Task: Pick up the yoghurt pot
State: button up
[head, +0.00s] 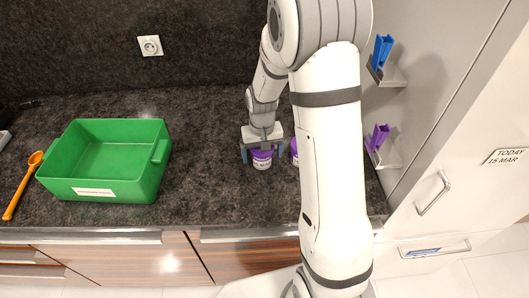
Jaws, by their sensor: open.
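A yoghurt pot (262,163), white with a purple top and small print, stands on the dark stone worktop (212,190). My gripper (262,155) is open above it and points down, with one finger on each side of the pot's top. I cannot tell whether the fingers touch it. A second purple and white pot (295,152) stands just to the right, mostly hidden behind my arm.
A green crate (108,185) with a white label stands on the left, and an orange spoon (22,188) lies beside it. Blue (382,51) and purple (378,137) holders sit on small wall shelves at the right. The worktop between crate and pot is clear.

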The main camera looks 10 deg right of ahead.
jog(key=c, duration=1)
notch_tip(320, 180, up, 10)
jog(key=shift+r+b, duration=0.1)
jog(key=shift+b, duration=0.65)
